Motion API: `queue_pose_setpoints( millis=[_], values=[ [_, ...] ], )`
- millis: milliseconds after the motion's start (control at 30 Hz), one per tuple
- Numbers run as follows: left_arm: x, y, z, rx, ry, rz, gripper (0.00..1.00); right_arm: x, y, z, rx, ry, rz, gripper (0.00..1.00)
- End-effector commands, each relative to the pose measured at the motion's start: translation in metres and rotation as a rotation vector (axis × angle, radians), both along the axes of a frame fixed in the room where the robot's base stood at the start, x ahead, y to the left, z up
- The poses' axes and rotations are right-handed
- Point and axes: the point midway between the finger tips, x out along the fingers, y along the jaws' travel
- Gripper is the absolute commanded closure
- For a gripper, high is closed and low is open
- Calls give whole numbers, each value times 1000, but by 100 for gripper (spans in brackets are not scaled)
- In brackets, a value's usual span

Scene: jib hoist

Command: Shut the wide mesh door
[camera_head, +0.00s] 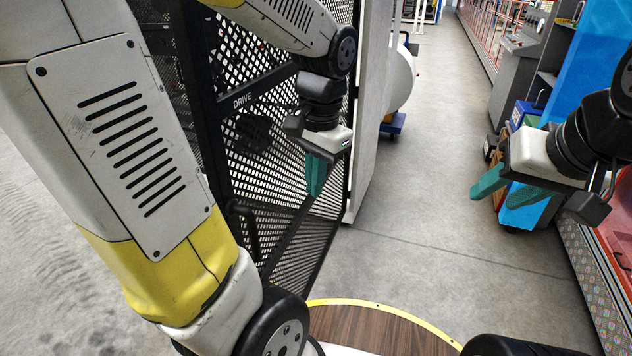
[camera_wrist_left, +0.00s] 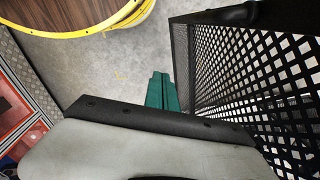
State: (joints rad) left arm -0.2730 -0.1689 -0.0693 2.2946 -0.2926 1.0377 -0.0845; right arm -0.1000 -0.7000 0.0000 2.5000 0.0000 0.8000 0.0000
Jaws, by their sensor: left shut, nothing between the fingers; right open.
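The wide mesh door (camera_head: 290,150) is a black perforated panel in a black frame, left of centre in the head view. A rail on it reads "DRIVE". Its mesh and frame also show at the right of the left wrist view (camera_wrist_left: 245,70). The door stands at an angle; how far open it is, I cannot tell. My left gripper (camera_head: 315,190) has its green fingers together, pointing down in front of the mesh. In the left wrist view the fingers (camera_wrist_left: 162,85) are just left of the door frame, with nothing between them. My right gripper (camera_head: 505,185) is open and empty, off to the right.
A pale panel (camera_head: 375,100) stands upright just right of the mesh. A blue cabinet (camera_head: 590,70) and a red-and-metal fence stand at the right. The grey floor (camera_head: 430,230) between them is clear. A wooden disc with a yellow rim (camera_head: 380,325) lies at the bottom.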

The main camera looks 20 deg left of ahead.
Motion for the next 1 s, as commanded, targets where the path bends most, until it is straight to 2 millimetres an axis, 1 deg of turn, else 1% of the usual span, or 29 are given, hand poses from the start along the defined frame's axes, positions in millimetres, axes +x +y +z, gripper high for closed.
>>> queue_pose_setpoints(
  millis=[33,167,367,567,800,900,1000],
  values=[
    [5,0,-9,42,51,-37,100,0,0,0,0,0,0,57],
    [22,5,-34,186,191,-156,100,0,0,0,0,0,0,57],
    [52,11,-72,449,411,-354,100,0,0,0,0,0,0,57],
    [84,9,-107,743,610,-543,100,0,0,0,0,0,0,57],
    [123,-8,-148,1118,803,-747,100,0,0,0,0,0,0,57],
    [133,-17,-160,1244,852,-803,100,0,0,0,0,0,0,57],
    [141,-24,-169,1330,882,-839,100,0,0,0,0,0,0,57]
  ],
)
